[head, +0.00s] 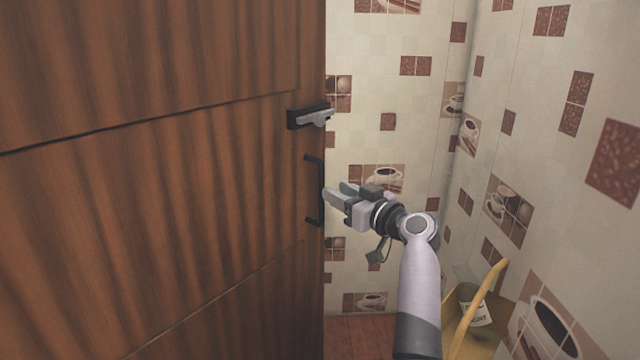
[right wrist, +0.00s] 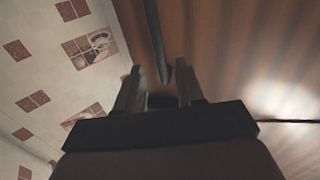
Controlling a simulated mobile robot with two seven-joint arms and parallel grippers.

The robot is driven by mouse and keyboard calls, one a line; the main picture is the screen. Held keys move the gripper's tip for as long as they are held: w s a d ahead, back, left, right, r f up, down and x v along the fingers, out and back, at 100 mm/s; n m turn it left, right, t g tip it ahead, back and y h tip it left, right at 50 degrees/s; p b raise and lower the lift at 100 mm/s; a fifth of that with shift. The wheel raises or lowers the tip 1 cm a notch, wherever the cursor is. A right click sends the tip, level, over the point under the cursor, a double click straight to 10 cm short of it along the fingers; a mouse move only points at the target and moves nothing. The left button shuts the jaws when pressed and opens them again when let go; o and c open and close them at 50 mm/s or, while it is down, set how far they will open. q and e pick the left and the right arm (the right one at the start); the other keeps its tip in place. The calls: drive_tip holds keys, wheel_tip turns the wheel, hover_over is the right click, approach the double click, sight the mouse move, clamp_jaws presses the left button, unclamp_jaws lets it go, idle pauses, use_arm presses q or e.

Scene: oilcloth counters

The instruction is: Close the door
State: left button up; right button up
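The brown wooden door (head: 170,180) fills the left half of the head view, and its free edge stands near the middle. A black vertical bar handle (head: 321,190) is on the door near that edge. A metal lever on a dark plate (head: 312,116) sits above it. My right gripper (head: 336,190) is at the bar handle. In the right wrist view its fingers (right wrist: 159,66) are apart, and the black bar (right wrist: 156,40) reaches down to between their tips. I cannot tell whether they touch it. My left gripper is not in view.
A tiled-pattern wall (head: 400,130) stands behind the door's edge and meets another wall on the right. A yellow-handled container (head: 478,312) with a labelled item is at the lower right, close to my right arm. A strip of reddish floor (head: 362,335) shows below.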

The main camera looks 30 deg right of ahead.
sight(323, 185)
drive_tip(key=shift+p+x, duration=0.4)
drive_tip(key=shift+x, duration=2.9)
clamp_jaws()
